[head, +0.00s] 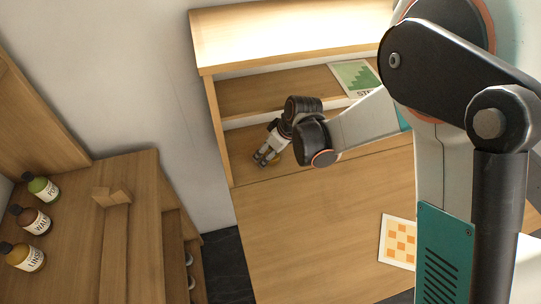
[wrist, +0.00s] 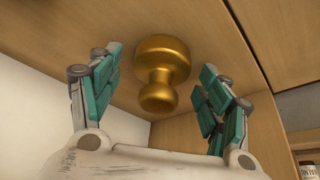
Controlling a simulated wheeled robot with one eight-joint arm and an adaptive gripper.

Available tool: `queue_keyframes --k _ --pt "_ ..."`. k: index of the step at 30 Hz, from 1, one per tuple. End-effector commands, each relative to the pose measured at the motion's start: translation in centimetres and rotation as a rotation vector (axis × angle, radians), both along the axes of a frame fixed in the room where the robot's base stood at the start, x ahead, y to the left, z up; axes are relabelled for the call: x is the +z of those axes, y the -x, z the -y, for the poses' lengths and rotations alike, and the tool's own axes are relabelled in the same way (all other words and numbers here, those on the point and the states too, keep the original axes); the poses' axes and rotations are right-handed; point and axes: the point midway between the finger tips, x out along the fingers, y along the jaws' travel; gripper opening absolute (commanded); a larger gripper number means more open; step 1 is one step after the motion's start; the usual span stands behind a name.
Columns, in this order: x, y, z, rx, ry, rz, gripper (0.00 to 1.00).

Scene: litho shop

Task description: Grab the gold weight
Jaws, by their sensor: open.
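The gold weight (wrist: 161,62), a shiny piece with a wide round body and a narrower neck and knob, shows in the middle of the wrist view. It rests against a wooden surface and appears upside down in that view. My gripper (wrist: 160,72) is open, with one teal-padded finger on each side of the weight and a gap to each. In the head view my gripper (head: 264,157) reaches into the left end of the wooden desk's lower compartment. There the weight is mostly hidden by the gripper.
The compartment's side wall (head: 217,132) stands close left of my gripper. A green stair-pattern card (head: 355,78) lies on the shelf above. An orange checkered card (head: 398,242) lies on the desk (head: 300,240). Labelled bottles (head: 33,219) stand on a left cabinet.

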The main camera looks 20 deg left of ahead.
Motion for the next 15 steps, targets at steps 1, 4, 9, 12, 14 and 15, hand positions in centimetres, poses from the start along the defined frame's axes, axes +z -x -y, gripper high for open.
queue_keyframes --k 1,4,9,12,14,15 --pt "0.09 0.01 0.02 0.000 0.000 0.000 0.71" --pt "0.11 0.00 0.03 0.000 0.000 0.000 0.64" --pt "0.12 -0.01 0.04 0.000 0.000 0.000 0.26" --pt "0.12 -0.02 0.04 0.000 0.000 0.000 0.04" --pt "0.16 -0.02 0.02 0.000 -0.001 0.000 0.04" --pt "0.15 -0.02 0.03 0.000 -0.001 0.000 0.04"
